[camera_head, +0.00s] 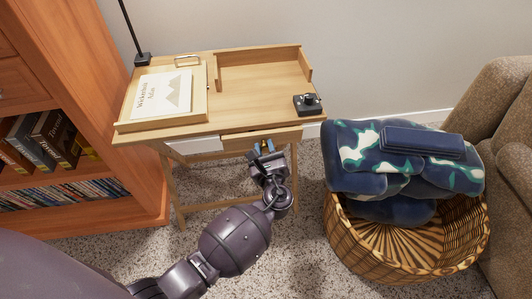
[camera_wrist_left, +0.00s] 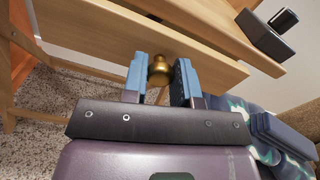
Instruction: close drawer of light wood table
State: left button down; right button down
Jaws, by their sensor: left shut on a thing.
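The light wood table (camera_head: 245,100) stands against the wall in the head view. Its right-hand drawer has a wooden front (camera_head: 285,137) below the tabletop edge, which also crosses the upper part of the left wrist view (camera_wrist_left: 100,35). How far the drawer stands out is hard to tell. A round brass knob (camera_wrist_left: 160,70) sits on this front. My left gripper (camera_head: 262,149) is at the drawer front, its blue fingers (camera_wrist_left: 160,80) shut on the knob from both sides. My right gripper is not in view.
A white drawer front (camera_head: 194,146) sits left of the wooden one. A framed print (camera_head: 163,95) and a small black device (camera_head: 307,104) lie on the tabletop. A wicker basket (camera_head: 400,250) with blankets stands right, a bookcase (camera_head: 95,90) left.

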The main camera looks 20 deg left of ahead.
pick_arm(q)
jog(key=x, duration=0.2)
jog(key=shift+w+a, duration=0.15)
jog(key=shift+w, duration=0.1)
jog(key=c, duration=0.9)
grip_release()
jog(key=shift+a, duration=0.1)
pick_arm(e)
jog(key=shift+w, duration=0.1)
pick_arm(q)
jog(key=shift+s+d, duration=0.25)
jog(key=p+v, duration=0.1)
jog(key=v, duration=0.9)
jog(key=shift+p, duration=0.4)
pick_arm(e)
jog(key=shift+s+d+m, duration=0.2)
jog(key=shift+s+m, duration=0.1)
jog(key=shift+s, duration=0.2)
